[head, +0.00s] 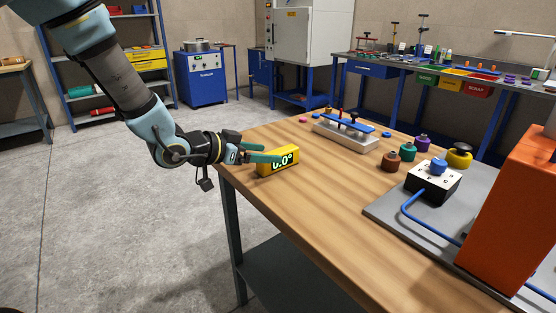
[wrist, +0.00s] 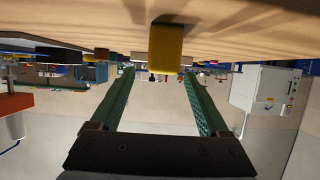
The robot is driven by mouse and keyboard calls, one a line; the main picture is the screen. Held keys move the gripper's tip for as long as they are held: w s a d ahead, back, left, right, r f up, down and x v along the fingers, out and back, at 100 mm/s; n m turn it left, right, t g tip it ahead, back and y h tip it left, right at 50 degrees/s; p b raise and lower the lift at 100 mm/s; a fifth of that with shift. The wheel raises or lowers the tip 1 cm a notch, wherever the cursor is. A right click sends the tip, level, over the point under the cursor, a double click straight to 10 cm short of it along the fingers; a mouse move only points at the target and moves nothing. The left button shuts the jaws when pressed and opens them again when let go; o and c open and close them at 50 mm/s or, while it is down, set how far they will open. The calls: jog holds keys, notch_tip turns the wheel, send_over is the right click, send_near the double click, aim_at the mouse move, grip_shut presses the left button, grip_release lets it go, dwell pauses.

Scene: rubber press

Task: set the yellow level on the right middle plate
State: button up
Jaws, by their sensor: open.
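The yellow level (head: 291,165) stands near the table's left edge, its display reading 0.0°. My gripper (head: 268,157) is open at the left end of the level, with its green fingers reaching toward it. In the wrist view, which looks upside down, the level (wrist: 165,48) lies in line with the gap between the two fingertips (wrist: 159,72). Clear space shows on both sides of it, and I see no grip on it. The orange press (head: 510,205) stands at the right on a grey base. I cannot make out which surface is the right middle plate.
A blue hose (head: 425,218) runs over the press base. The table's front middle is clear.

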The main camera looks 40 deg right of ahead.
jog(key=shift+f+p+x, duration=0.15)
jog(key=shift+p+x, duration=0.2)
jog(key=shift+x, duration=1.05)
jog(key=shift+f+p+x, duration=0.1)
jog(key=shift+p+x, duration=0.2)
jog(key=shift+x, duration=1.05)
jog(key=shift+w+a, duration=0.1)
jog(key=shift+w, duration=0.05)
grip_shut()
